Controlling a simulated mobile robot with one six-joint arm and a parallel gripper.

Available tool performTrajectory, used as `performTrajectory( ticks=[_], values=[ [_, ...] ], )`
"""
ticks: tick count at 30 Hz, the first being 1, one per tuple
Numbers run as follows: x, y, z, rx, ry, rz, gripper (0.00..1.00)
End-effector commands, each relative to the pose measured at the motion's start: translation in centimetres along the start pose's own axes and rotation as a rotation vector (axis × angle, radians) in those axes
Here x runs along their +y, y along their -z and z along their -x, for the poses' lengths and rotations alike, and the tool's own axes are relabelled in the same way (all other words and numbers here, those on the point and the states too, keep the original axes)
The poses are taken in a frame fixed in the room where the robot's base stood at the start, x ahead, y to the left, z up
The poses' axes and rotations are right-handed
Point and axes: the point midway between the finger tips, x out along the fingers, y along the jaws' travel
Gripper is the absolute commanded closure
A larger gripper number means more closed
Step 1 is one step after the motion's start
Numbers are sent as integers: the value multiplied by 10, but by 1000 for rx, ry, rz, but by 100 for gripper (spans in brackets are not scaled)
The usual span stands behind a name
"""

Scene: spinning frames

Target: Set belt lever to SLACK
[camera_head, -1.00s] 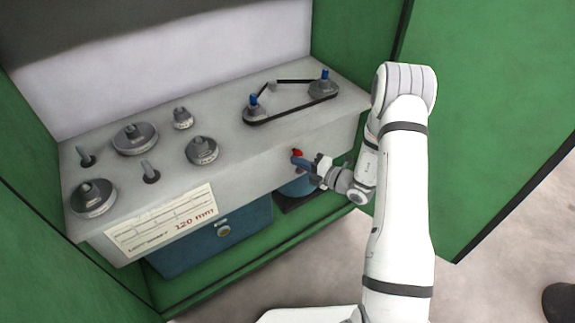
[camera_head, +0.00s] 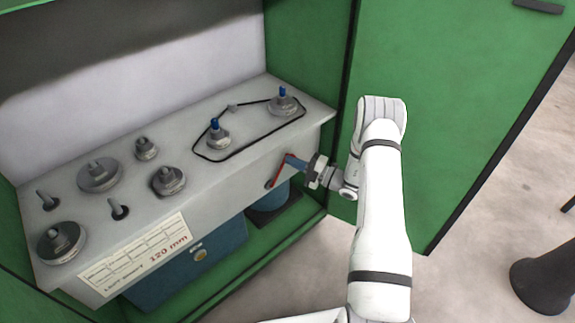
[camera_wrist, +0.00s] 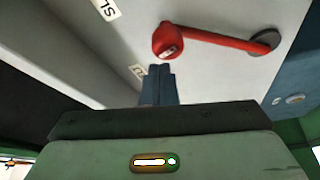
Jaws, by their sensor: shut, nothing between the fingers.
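The red belt lever (camera_head: 280,171) is on the front face of the grey headstock, tilted up and right from its pivot to its knob. In the wrist view the lever (camera_wrist: 215,40) runs from a dark pivot at right to a round red knob at left. A label reading "SL" (camera_wrist: 105,8), cut off by the frame edge, lies beyond the knob. My gripper (camera_head: 292,161) is shut and empty, its blue fingertips at the knob end. In the wrist view the fingertips (camera_wrist: 160,76) are just below the knob; contact is unclear. The black belt (camera_head: 252,137) loops loosely around two pulleys.
The headstock (camera_head: 225,185) also carries several grey pulleys and pegs, and a 120 mm chart (camera_head: 135,258). A blue motor (camera_head: 268,197) and a blue box (camera_head: 190,265) sit below. A green door panel (camera_head: 440,110) stands at right. Floor is free in front.

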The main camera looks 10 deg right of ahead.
Motion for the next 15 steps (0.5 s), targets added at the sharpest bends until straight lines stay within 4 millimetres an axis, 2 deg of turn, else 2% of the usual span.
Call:
performTrajectory(
  ticks=[15],
  values=[
    [-5,-9,-1,11,5,-1,100]
  ],
)
